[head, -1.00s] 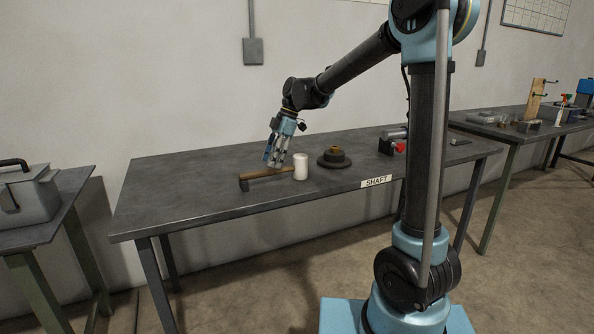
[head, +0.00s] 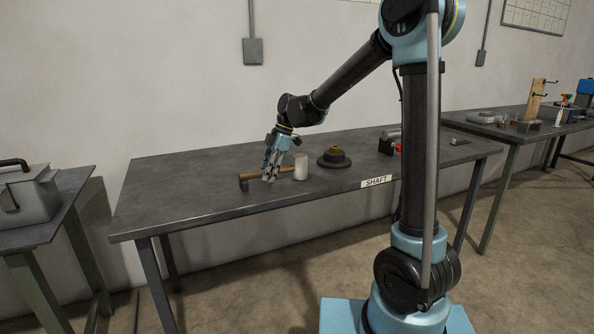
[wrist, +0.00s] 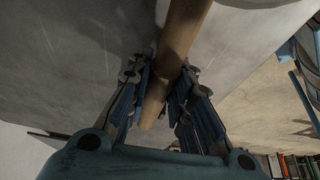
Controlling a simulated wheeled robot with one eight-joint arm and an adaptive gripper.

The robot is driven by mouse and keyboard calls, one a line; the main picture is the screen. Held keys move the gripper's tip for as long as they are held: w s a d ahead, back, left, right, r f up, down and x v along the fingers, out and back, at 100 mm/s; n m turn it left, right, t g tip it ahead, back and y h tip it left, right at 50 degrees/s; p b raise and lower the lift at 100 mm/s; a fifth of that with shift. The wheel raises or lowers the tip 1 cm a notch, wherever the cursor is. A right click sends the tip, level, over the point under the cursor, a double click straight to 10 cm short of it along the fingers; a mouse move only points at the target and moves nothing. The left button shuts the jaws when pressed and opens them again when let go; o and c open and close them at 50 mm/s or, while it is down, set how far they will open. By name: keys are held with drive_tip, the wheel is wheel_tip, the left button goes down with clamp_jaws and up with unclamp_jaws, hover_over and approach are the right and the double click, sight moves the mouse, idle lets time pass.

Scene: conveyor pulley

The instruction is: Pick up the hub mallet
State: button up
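The hub mallet lies on the table labelled SHAFT, with a dark head (head: 243,183) at the left and a wooden handle (head: 255,175) running right. My gripper (head: 269,179) points down over the handle. In the wrist view the handle (wrist: 172,55) passes between the two fingers of my gripper (wrist: 164,75). The fingers are apart, one on each side of the handle, and do not look closed on it. Whether a finger touches it I cannot tell.
A white cylinder (head: 301,167) stands close to the right of my gripper, near the handle's end. A dark stepped hub (head: 334,158) sits further right. A vise-like device with a red part (head: 392,143) is at the table's right. The table's left part is clear.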

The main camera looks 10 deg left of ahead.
clamp_jaws()
drive_tip(key=shift+r, duration=0.15)
wheel_tip(320, 180, up, 10)
drive_tip(key=shift+f, duration=0.1)
idle(0.3)
idle(0.5)
drive_tip(key=shift+o, duration=0.9)
unclamp_jaws()
clamp_jaws()
